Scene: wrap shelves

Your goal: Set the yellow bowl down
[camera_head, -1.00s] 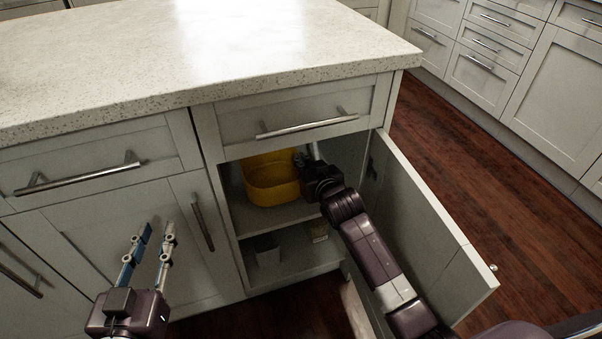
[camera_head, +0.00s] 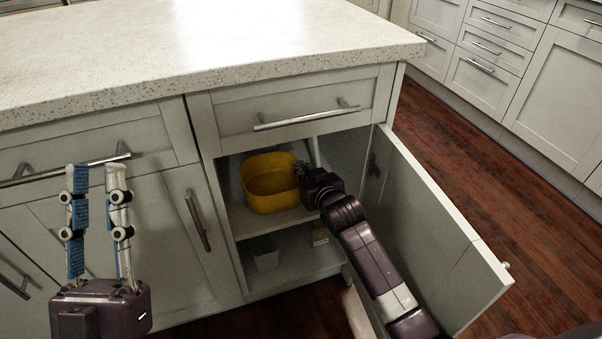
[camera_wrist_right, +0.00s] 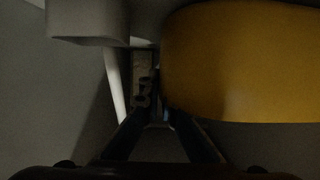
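The yellow bowl (camera_head: 270,190) is upright inside the open cabinet, at the upper shelf (camera_head: 283,222). I cannot tell whether its base touches the shelf. My right gripper (camera_head: 300,170) reaches in from the right and is at the bowl's right side. In the right wrist view the bowl (camera_wrist_right: 240,65) fills the right half, and the right gripper's fingers (camera_wrist_right: 158,112) close together at its edge, seemingly pinching its wall. That view is dark and the contact is partly hidden. My left gripper (camera_head: 96,168) is open and empty in front of the closed cabinet door.
The cabinet door (camera_head: 430,215) stands open to the right of my right arm. A drawer front (camera_head: 290,105) and the counter (camera_head: 200,50) are above the opening. The lower shelf holds a pale container (camera_head: 265,255) and a small yellowish item (camera_head: 320,235). Wood floor is clear at right.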

